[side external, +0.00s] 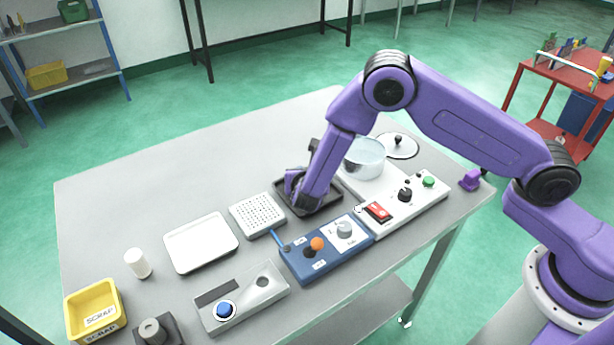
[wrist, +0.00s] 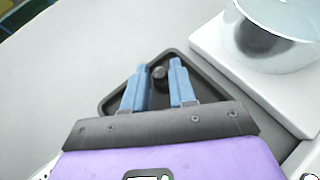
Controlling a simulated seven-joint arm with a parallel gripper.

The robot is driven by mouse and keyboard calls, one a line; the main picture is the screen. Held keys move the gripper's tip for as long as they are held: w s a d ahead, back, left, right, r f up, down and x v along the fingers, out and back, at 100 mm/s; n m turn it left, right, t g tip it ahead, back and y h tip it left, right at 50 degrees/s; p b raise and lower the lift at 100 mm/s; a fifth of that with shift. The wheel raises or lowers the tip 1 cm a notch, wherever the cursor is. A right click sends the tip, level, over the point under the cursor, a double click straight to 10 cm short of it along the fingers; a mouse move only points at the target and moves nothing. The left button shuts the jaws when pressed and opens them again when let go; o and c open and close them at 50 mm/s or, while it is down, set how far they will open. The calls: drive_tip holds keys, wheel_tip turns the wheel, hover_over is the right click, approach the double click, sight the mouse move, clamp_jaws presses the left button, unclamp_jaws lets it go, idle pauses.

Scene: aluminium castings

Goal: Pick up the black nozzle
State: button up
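The black nozzle (wrist: 159,74) shows in the wrist view as a small dark round piece between my two blue fingers. It is over or in a black tray (wrist: 203,84); its lower part is hard to make out against the dark tray. My gripper (wrist: 158,67) is open, with a finger on each side of the nozzle and a visible gap to it. In the side view my gripper (side external: 298,199) is down at the black tray (side external: 329,199), and the arm hides the nozzle there.
A glass pot (side external: 365,158) on a white control unit (side external: 412,207) stands close to the right of the tray. A perforated white block (side external: 257,215) is on its left, a blue control box (side external: 325,250) in front. A white tray (side external: 201,243) and yellow scrap bin (side external: 95,310) lie farther left.

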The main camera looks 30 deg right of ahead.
clamp_jaws()
idle(0.4)
